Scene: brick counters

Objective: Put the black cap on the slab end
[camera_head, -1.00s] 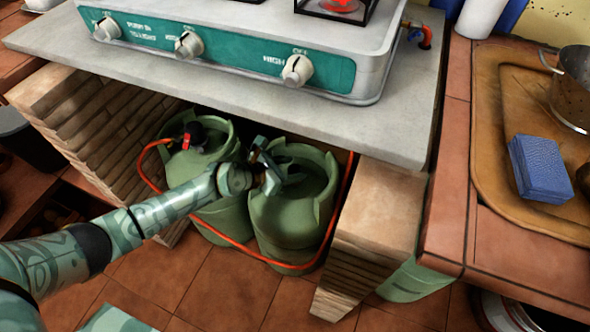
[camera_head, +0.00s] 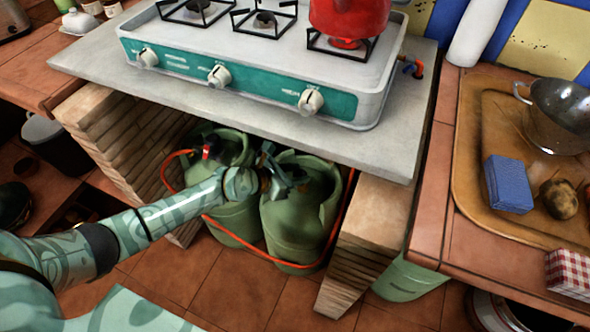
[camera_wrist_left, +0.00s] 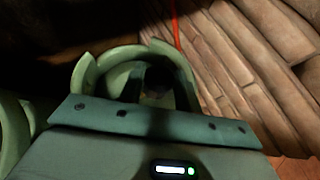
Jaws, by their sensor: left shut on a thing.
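Two green gas cylinders stand under the grey slab (camera_head: 415,135), on the tiled floor. My left gripper (camera_head: 278,183) reaches in from the left and is at the collar of the right cylinder (camera_head: 292,225). It is shut on a small dark thing, which looks like the black cap (camera_wrist_left: 158,78), inside the collar in the left wrist view. Whether the cap still touches the valve cannot be told. The slab's right end beside the stove is bare. My right gripper is not in view.
A stove (camera_head: 240,85) with a red kettle (camera_head: 345,15) covers most of the slab. A brick pier (camera_head: 365,230) and red hose flank the cylinders. The left cylinder (camera_head: 232,215) is close beside.

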